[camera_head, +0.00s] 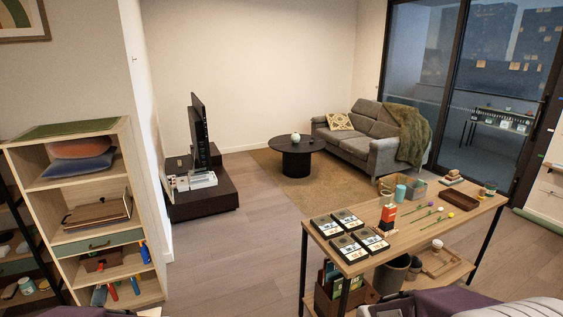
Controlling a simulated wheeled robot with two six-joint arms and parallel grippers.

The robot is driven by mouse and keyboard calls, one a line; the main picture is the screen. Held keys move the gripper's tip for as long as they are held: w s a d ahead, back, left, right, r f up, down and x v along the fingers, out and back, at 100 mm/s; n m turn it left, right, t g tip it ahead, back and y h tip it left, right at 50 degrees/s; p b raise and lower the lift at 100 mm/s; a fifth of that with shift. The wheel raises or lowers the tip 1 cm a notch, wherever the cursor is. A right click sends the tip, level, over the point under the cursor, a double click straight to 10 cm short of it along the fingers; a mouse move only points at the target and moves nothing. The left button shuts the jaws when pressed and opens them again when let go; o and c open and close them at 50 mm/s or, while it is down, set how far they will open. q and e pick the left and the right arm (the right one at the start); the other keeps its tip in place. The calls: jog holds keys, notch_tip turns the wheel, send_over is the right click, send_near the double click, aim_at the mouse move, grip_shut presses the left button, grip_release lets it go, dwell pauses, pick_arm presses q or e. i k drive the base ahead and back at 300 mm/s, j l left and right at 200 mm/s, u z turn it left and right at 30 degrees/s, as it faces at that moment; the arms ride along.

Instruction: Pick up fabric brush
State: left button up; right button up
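I cannot pick out a fabric brush with certainty; objects are small at this distance. A small flat item (452,178) with a light lower part lies at the far end of the wooden table (408,243), but I cannot tell what it is. Small red and blue handled items, one of them a blue item (145,252), are on the lower part of the wooden shelf unit (57,217); their kind is unclear too. Neither of my grippers shows in the head view.
The table also holds several dark boxes (348,249), a red bottle (388,216), a blue cup (400,192) and a brown tray (453,200). A round black table (297,146) and grey sofa (376,144) stand beyond. Wood floor (245,260) between shelf and table is clear.

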aim_at(453, 175)
jog(key=i+j+u, duration=0.1)
jog(key=i+j, duration=0.15)
jog(key=i, duration=0.55)
jog(key=i+j+u, duration=0.1)
jog(key=i, duration=0.65)
jog(key=i+j+u, duration=0.1)
jog(key=i, duration=0.7)
jog(key=i+l+z, duration=0.15)
jog(key=i+z, duration=0.65)
jog(key=i+j+z, duration=0.2)
jog(key=i+z, duration=0.25)
jog(key=i+j+z, duration=0.4)
jog(key=i+l+z, duration=0.15)
jog(key=i+z, duration=0.85)
